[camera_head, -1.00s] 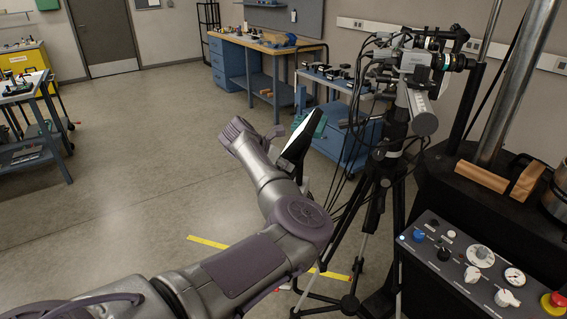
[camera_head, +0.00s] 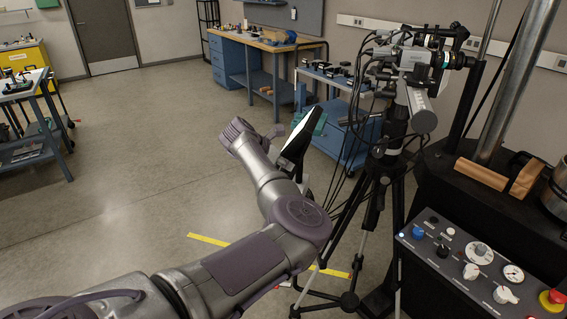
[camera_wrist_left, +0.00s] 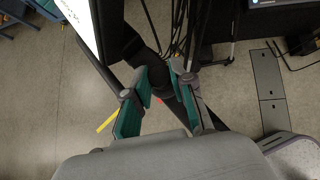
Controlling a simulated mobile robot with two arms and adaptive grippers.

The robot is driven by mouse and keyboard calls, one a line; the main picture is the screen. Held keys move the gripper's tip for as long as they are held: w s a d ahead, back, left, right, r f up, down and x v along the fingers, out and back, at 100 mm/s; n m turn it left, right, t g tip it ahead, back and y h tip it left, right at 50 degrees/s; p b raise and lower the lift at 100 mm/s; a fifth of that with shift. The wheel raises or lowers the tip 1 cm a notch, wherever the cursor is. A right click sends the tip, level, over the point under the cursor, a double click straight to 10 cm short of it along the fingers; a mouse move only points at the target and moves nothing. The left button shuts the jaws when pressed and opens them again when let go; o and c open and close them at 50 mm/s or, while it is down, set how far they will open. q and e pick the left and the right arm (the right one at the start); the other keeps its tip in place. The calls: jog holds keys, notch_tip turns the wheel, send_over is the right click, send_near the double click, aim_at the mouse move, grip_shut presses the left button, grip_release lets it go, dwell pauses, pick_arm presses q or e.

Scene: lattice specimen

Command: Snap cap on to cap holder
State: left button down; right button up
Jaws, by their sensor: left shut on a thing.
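My left gripper (camera_wrist_left: 159,88) shows in the left wrist view, with its two grey and teal fingers closed around a dark rounded thing (camera_wrist_left: 160,76), which appears to be the cap. Its outline merges with the dark parts behind it. A camera rig (camera_head: 415,65) with cables stands on the tripod. I cannot pick out the cap holder with certainty. My right gripper is out of view.
A tilted tablet-like panel (camera_head: 298,138) is close to my left wrist; its white face shows in the left wrist view (camera_wrist_left: 80,22). A control panel (camera_head: 475,265) stands at the right. A blue cart (camera_head: 345,140) is behind the tripod. Open floor lies to the left.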

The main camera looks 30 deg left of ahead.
pick_arm(q)
jog(key=shift+s+d+f, duration=0.1)
jog(key=shift+s+f, duration=0.05)
jog(key=shift+f, duration=0.25)
jog(key=c, duration=1)
grip_release()
jog(key=shift+o, duration=0.5)
jog(key=shift+o, duration=0.3)
jog(key=o, duration=0.4)
jog(key=shift+r, duration=0.15)
